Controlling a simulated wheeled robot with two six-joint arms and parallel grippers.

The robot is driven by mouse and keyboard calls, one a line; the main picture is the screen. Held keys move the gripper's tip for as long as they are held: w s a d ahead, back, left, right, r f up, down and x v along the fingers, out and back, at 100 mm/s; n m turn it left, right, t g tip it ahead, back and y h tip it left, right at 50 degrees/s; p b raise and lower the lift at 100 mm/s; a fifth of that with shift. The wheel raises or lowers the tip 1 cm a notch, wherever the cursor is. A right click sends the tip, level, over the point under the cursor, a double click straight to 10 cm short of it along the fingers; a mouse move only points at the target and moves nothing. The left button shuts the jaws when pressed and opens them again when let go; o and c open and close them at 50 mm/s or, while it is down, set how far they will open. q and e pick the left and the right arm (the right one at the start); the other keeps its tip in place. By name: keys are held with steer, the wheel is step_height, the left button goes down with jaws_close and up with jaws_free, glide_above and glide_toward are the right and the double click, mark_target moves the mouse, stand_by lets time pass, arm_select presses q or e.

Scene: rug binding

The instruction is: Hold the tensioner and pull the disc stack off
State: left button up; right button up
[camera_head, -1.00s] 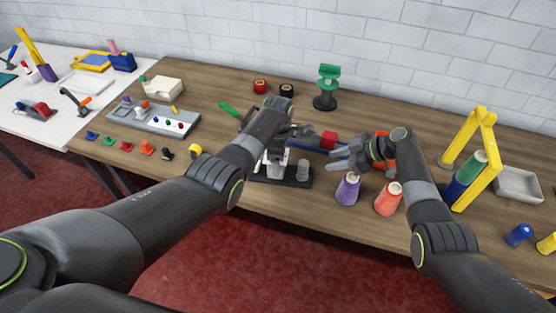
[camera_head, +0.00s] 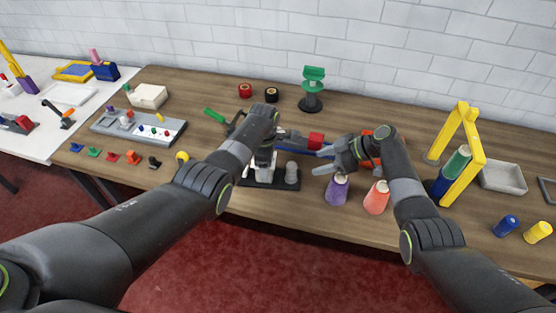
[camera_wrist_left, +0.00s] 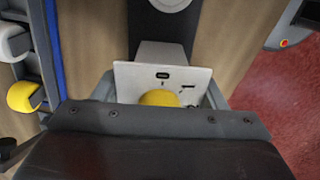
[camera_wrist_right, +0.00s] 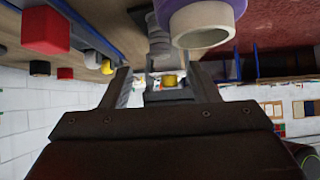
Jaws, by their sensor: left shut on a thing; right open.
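The tensioner, a white block (camera_head: 262,172) on a dark base plate (camera_head: 286,185), stands near the table's front edge. In the left wrist view the white block (camera_wrist_left: 125,80), with a yellow knob, sits between my left fingers. My left gripper (camera_wrist_left: 160,90) is shut on it; in the head view my forearm partly hides this. The grey disc stack (camera_head: 291,172) stands upright on the right end of the plate, and shows in the right wrist view (camera_wrist_right: 157,38). My right gripper (camera_head: 325,161) is open and empty, to the right of the stack and apart from it.
A purple cone (camera_head: 337,190) stands close below my right gripper, with an orange cone (camera_head: 376,198) beside it. A red block (camera_head: 315,140) and a blue bar lie behind. A yellow frame (camera_head: 474,150) stands at right. A grey tray (camera_head: 160,138) is at left.

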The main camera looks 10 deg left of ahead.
steer(key=m+t+h, duration=0.3)
steer(key=m+h, duration=0.3)
steer(key=m, duration=0.1)
glide_toward(293, 166)
steer(key=shift+x, duration=4.75)
steer(key=c, duration=1.1)
steer(key=shift+r, duration=0.15)
